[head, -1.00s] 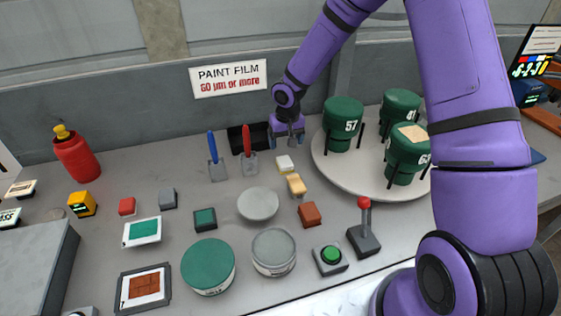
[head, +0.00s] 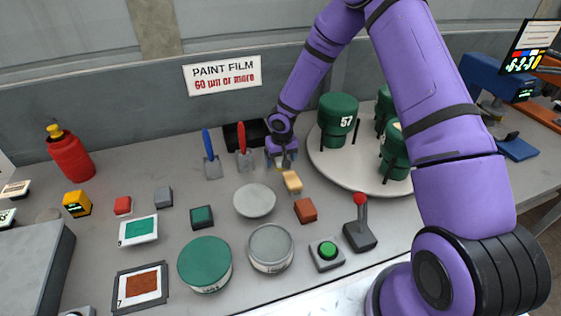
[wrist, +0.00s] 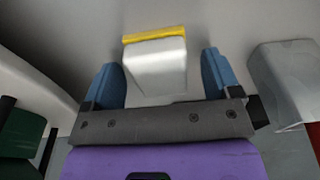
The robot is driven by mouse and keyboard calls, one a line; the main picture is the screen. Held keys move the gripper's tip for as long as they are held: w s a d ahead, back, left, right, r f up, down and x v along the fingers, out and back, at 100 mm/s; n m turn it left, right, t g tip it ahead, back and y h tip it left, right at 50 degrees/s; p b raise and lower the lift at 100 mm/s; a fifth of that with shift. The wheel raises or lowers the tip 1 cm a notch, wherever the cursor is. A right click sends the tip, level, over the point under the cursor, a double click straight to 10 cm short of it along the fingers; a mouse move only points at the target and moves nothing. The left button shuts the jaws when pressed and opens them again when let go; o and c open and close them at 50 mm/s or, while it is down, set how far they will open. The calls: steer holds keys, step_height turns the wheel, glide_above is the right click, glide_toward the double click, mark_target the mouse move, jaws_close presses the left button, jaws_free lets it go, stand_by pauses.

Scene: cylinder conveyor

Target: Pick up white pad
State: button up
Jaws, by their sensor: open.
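The white pad (wrist: 155,66) shows in the wrist view between my gripper's two blue fingers, with a yellow strip along its far edge. My gripper (wrist: 161,78) is open, with a gap visible on each side of the pad. In the head view my gripper (head: 283,162) is low over the bench, left of the turntable, and mostly hides the pad. Whether the fingertips are level with the pad is hard to tell.
The turntable (head: 345,178) with green cans (head: 337,118) is on the right.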

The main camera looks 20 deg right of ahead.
steer(key=c, duration=1)
step_height(320, 180, up, 10)
steer(key=shift+r, duration=0.1)
